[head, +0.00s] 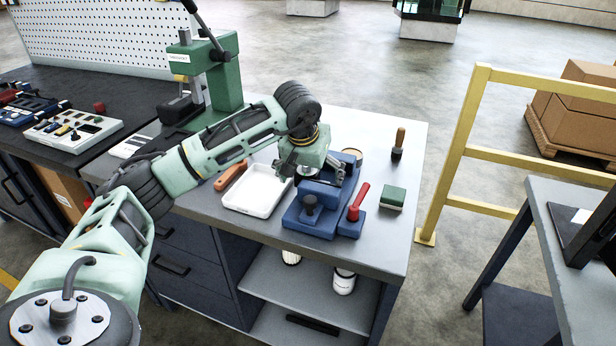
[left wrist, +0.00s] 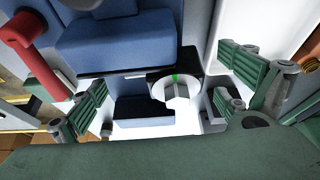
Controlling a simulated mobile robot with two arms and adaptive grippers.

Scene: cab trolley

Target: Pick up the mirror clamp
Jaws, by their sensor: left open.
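My left gripper (head: 311,174) is over the back of the blue fixture (head: 305,222) on the grey bench. In the left wrist view the gripper (left wrist: 165,103) has its green ribbed fingers spread wide. Between them is a light grey knob-like piece (left wrist: 178,97) with a small green mark, on a dark seat beside the blue fixture (left wrist: 118,45). It may be the mirror clamp; I cannot tell for sure. The fingers do not appear to touch it. The fixture's red lever (head: 358,201) stands at its right, and the gripper hides its back part. My right gripper is not in view.
A white tray (head: 258,207) and an orange-handled tool (head: 231,176) lie left of the fixture. A green block (head: 393,197) and a wooden-handled tool (head: 399,143) are to the right. A green press (head: 214,75) stands behind. A yellow rail (head: 462,135) borders the bench's right.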

